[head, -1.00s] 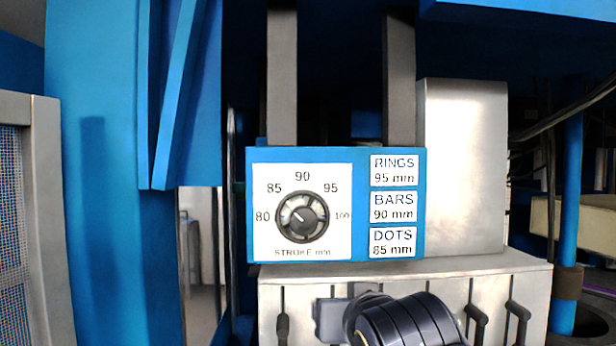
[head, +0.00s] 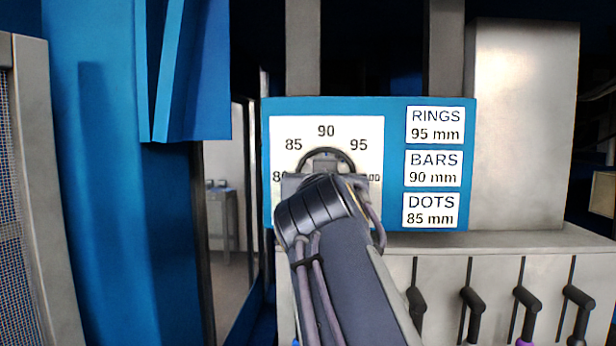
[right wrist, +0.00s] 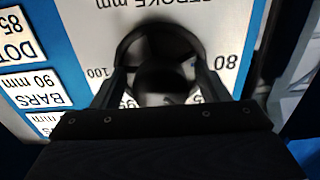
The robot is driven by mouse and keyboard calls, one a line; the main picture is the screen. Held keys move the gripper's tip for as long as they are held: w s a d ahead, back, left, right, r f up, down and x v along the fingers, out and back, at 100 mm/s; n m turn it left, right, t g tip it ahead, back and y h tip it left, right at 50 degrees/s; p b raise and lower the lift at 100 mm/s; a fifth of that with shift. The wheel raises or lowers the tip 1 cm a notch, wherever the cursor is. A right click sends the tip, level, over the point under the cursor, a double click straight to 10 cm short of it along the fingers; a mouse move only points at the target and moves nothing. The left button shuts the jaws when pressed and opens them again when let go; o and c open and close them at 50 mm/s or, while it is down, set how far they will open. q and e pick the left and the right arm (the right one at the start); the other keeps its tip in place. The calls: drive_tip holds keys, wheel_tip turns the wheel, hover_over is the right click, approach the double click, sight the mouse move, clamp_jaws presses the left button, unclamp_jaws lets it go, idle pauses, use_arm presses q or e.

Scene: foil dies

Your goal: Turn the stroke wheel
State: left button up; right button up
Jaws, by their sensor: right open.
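The stroke wheel (head: 327,151) is a dark round handwheel on a white dial plate (head: 282,128) marked from 80 to 100. In the head view only its upper rim shows; my right arm hides the rest and its pointer. In the right wrist view the wheel (right wrist: 150,30) fills the space ahead, with the dial lettering upside down. My right gripper (right wrist: 160,74) is open, with one finger on each side of the wheel's hub. I cannot tell whether the fingers touch it. My left gripper is not in view.
A blue panel (head: 393,180) carries the dial and labels reading RINGS 95 mm, BARS 90 mm and DOTS 85 mm. Several black levers (head: 474,300) stand in slots at the lower right. A blue column (head: 100,200) and a mesh guard (head: 45,200) are on the left.

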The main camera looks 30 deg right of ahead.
drive_tip(key=shift+w, duration=0.1)
drive_tip(key=shift+a, duration=0.1)
drive_tip(key=shift+c, duration=1.1)
drive_tip(key=c, duration=0.8)
drive_tip(key=shift+o, duration=0.2)
drive_tip(key=n, duration=0.8)
drive_tip(key=shift+n, duration=0.3)
drive_tip(key=shift+d+f, duration=0.1)
drive_tip(key=shift+d, duration=0.1)
